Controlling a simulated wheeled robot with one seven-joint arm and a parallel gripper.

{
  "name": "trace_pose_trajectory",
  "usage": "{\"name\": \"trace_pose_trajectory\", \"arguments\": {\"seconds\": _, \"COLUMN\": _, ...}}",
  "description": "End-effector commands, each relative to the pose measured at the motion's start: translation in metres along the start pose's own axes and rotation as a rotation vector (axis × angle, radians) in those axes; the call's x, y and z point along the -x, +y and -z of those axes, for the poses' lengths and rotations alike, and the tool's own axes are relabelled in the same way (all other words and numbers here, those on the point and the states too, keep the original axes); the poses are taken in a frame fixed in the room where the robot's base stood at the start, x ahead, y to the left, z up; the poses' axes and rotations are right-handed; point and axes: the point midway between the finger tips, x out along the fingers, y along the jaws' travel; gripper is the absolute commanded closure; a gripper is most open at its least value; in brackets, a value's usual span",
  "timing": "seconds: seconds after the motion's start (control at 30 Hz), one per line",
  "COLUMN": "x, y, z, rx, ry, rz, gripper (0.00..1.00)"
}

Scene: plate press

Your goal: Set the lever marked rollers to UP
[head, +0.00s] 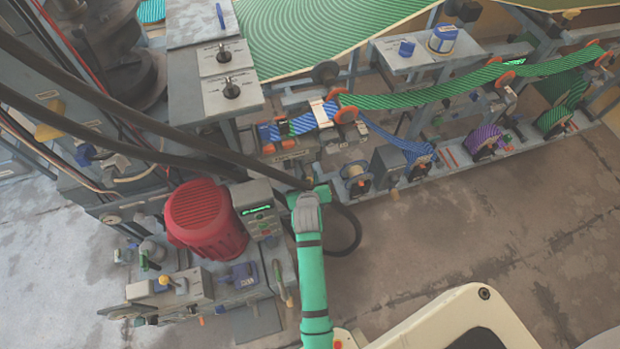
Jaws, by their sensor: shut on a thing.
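My gripper (314,193) is at the end of my green arm, in the middle of the head view. It is shut on a small part of the machine that the gripper itself hides. It is beside the right side of a grey control box and below a dark hose. No marking that reads rollers or UP is legible, so I cannot tell which lever is the rollers one or how it is set. A black-knobbed control (232,90) on a pale panel and a yellow-topped lever (164,281) stand apart from my gripper.
A red ribbed motor (205,220) and the control box (258,212) with a green display stand left of my gripper. Thick dark hoses (150,138) cross above. Green striped web (430,97) runs over rollers at right.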

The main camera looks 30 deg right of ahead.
Motion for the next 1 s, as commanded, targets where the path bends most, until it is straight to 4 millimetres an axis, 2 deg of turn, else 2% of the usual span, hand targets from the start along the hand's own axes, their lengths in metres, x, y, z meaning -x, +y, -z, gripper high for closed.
{"name": "trace_pose_trajectory", "arguments": {"seconds": 0.03, "x": 0.0012, "y": 0.0071, "z": 0.0049, "rx": -0.005, "ry": 0.011, "rz": -0.012, "gripper": 1.0}}
{"name": "trace_pose_trajectory", "arguments": {"seconds": 0.97, "x": 0.0007, "y": 0.0058, "z": 0.0068, "rx": -0.001, "ry": 0.012, "rz": -0.011, "gripper": 1.0}}
{"name": "trace_pose_trajectory", "arguments": {"seconds": 1.0, "x": 0.0007, "y": 0.0062, "z": 0.0066, "rx": -0.002, "ry": 0.012, "rz": -0.012, "gripper": 0.69}}
